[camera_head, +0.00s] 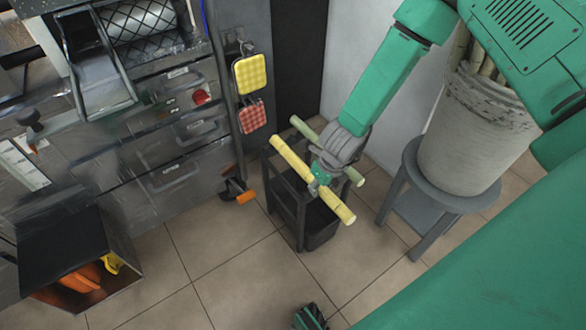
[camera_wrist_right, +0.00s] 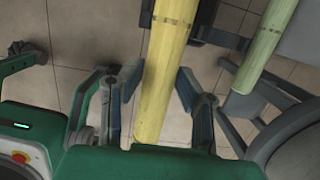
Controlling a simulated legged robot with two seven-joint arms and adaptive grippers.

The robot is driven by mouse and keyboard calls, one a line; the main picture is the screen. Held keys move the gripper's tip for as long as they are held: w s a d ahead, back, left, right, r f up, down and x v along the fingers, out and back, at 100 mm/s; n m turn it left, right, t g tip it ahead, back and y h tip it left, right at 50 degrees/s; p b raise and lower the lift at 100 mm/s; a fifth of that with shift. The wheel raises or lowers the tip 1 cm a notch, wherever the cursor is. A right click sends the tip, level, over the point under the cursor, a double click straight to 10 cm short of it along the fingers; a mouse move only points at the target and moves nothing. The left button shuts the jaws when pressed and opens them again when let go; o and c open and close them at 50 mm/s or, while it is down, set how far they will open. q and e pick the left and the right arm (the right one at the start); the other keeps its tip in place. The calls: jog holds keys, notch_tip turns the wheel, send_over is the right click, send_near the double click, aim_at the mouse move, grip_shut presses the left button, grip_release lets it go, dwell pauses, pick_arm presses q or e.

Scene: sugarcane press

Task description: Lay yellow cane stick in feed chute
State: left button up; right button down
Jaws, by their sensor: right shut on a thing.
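The yellow cane stick (camera_head: 290,158) is held in the air, tilted down to the right in the head view. My right gripper (camera_head: 319,182) is shut on it near its middle. The stick (camera_wrist_right: 166,60) runs between the fingers (camera_wrist_right: 158,85) in the wrist view. The feed chute (camera_head: 100,82) is a sloping metal trough on the press at the upper left, well apart from the stick. Part of my left gripper (camera_head: 311,317) shows at the bottom edge; its jaw opening is unclear.
A pale green cane (camera_head: 354,175) lies on a dark stand (camera_head: 300,215) behind the held stick. A bucket of canes (camera_head: 470,130) stands on a grey stool (camera_head: 410,190) at right. Yellow and red pads (camera_head: 250,73) hang beside the press. An open box (camera_head: 75,235) sits lower left.

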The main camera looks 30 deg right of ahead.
jog(key=shift+r+p, duration=2.4)
jog(key=shift+r, duration=0.65)
jog(key=shift+f, duration=0.1)
jog(key=w+a+r+n+g+y+p, duration=0.2)
jog(key=a+r+n, duration=1.15)
jog(key=n, duration=0.45)
jog(key=s+d+r+n+g+h, duration=0.1)
jog(key=s+d+r+n, duration=0.1)
jog(key=n, duration=0.6)
jog(key=s+d+r+n+g+h+p, duration=0.1)
jog(key=s+r+n, duration=0.3)
jog(key=n, duration=0.5)
jog(key=shift+d+r, duration=0.75)
jog(key=shift+r, duration=0.05)
